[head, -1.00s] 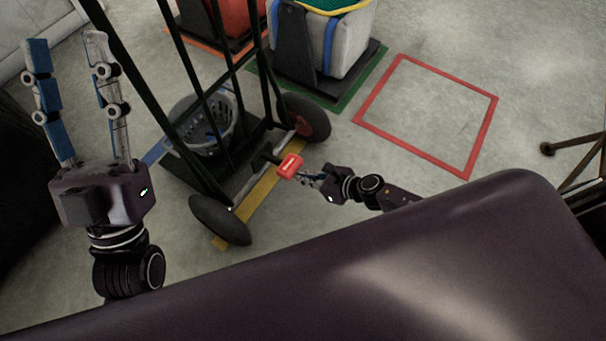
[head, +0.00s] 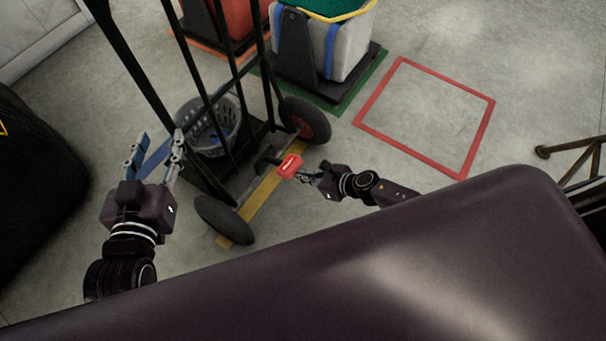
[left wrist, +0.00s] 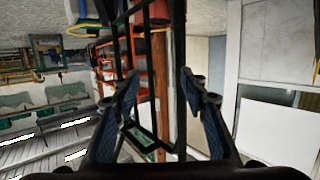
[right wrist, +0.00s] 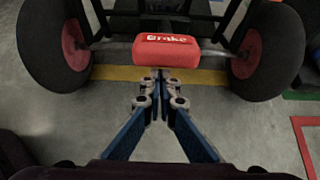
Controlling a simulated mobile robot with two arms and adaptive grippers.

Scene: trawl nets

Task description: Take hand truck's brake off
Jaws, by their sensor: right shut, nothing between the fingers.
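The hand truck (head: 207,90) stands upright with a black frame and two wheels. Its red brake pedal (head: 289,166) sits low between the wheels. In the right wrist view the pedal (right wrist: 166,50) is marked "Brake". My right gripper (head: 305,176) is shut and empty, with its fingertips close to the pedal's near edge; in the right wrist view its tips (right wrist: 160,76) are just below the pedal. I cannot tell whether they touch it. My left gripper (head: 159,143) is open and empty, left of the truck frame. In the left wrist view its fingers (left wrist: 158,82) are spread apart, with dark bars beyond.
A grey basket (head: 213,127) rides on the truck. A grey bin with blue straps (head: 345,50) stands behind, on a green-edged spot. A red-outlined floor square (head: 362,117) is empty. A rusty metal stand (head: 570,148) is at right. A black object (head: 35,165) stands at left.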

